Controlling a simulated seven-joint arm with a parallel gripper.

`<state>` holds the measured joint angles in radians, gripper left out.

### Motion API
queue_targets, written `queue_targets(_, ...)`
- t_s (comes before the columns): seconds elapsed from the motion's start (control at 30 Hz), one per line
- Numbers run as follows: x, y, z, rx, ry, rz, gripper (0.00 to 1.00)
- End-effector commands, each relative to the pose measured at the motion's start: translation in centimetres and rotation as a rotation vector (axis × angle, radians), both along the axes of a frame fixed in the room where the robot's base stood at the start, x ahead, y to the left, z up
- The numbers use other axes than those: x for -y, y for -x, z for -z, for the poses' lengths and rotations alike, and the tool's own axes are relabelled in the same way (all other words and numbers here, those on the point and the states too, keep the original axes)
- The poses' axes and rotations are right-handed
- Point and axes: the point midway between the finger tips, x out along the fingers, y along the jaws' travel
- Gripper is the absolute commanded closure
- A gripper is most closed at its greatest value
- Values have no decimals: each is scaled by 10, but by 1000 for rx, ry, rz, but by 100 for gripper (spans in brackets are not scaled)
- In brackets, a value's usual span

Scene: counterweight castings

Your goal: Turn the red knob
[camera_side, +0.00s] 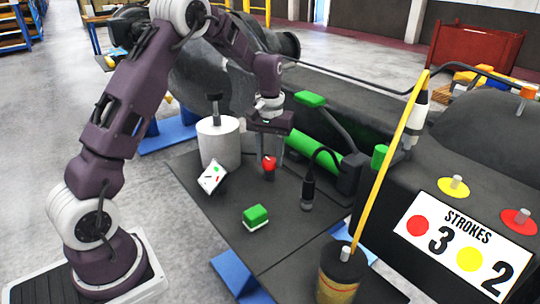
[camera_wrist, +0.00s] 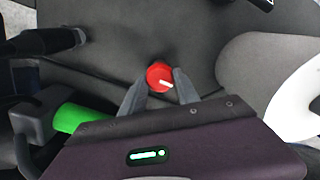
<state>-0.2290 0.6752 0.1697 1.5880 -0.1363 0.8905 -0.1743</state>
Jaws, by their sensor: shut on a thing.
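The red knob (camera_side: 268,165) stands on the dark flat plate (camera_side: 290,225) below my wrist in the side view. In the wrist view the red knob (camera_wrist: 159,75) is round, with a white mark on its top that points to the lower right. My gripper (camera_side: 269,160) points down at it, with a finger on each side. In the wrist view my gripper (camera_wrist: 161,84) has its fingertips against the knob's near sides, shut on it. The knob's underside is hidden.
A white cylinder (camera_side: 218,146) and a tilted white card (camera_side: 213,177) stand left of the knob. A green block (camera_side: 255,215) lies in front. A black handle on a cable (camera_side: 308,190) and a green cylinder (camera_side: 314,146) are to the right. A STROKES sign (camera_side: 462,245) is farther right.

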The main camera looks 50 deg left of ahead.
Motion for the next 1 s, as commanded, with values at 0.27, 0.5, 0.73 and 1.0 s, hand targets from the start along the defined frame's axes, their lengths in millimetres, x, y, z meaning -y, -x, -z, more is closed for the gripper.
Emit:
queue_targets(0.27,0,-1,-1,3,-1,-2,100)
queue_targets(0.5,0,-1,-1,3,-1,-2,41)
queue_targets(0.73,0,0,0,1,-1,-1,41)
queue_targets(1.0,0,-2,-42,6,-2,-1,41)
